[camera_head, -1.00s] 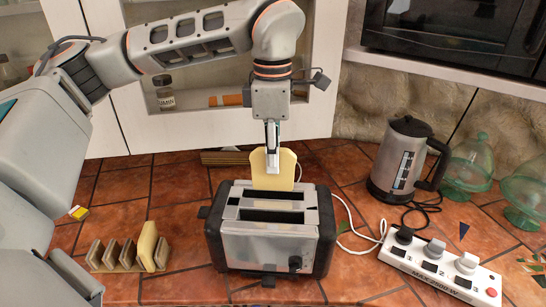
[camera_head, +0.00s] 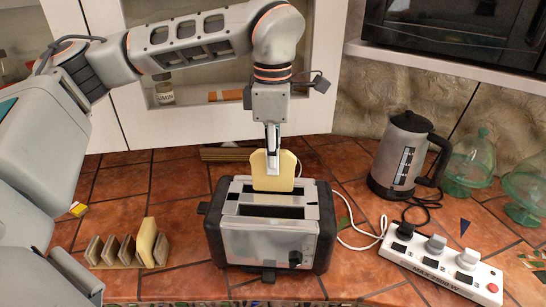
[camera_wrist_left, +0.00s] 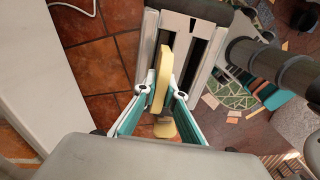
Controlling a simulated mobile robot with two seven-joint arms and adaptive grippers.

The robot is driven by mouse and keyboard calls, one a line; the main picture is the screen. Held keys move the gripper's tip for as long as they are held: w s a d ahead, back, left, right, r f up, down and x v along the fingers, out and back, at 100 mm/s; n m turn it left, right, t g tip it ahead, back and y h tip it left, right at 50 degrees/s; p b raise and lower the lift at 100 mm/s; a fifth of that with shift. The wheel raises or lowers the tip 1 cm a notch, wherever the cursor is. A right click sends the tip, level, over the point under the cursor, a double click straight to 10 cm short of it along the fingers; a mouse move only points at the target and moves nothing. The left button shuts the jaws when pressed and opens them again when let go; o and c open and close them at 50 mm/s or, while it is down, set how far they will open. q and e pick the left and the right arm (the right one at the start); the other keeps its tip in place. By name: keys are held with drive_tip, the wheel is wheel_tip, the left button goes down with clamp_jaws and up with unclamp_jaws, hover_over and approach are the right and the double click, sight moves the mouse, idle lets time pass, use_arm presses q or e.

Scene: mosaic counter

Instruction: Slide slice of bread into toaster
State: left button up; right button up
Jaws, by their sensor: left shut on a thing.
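The silver and black toaster (camera_head: 268,241) stands on the tiled counter with its two slots facing up. My left gripper (camera_head: 273,150) is shut on the upper edge of a pale slice of bread (camera_head: 273,178) and holds it upright. The slice is at the toaster's far slot in the head view; I cannot tell whether its lower edge is inside. In the left wrist view the slice (camera_wrist_left: 162,80) is between the fingers (camera_wrist_left: 170,97), over the left slot of the toaster (camera_wrist_left: 196,45). My right gripper is not in view.
A rack (camera_head: 124,252) holding another bread slice (camera_head: 147,241) stands left of the toaster. A kettle (camera_head: 399,157), a switched power strip (camera_head: 440,265) and green glass domes (camera_head: 470,160) are on the right. A white cord (camera_head: 350,232) runs beside the toaster.

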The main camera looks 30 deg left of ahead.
use_arm(q)
drive_tip(key=shift+f+b, duration=0.65)
drive_tip(key=shift+f, duration=0.8)
drive_tip(key=o, duration=0.5)
drive_tip(key=shift+o, duration=0.4)
drive_tip(key=o, duration=0.5)
wheel_tip(320, 180, up, 12)
drive_tip(key=shift+r, duration=0.1)
idle(0.8)
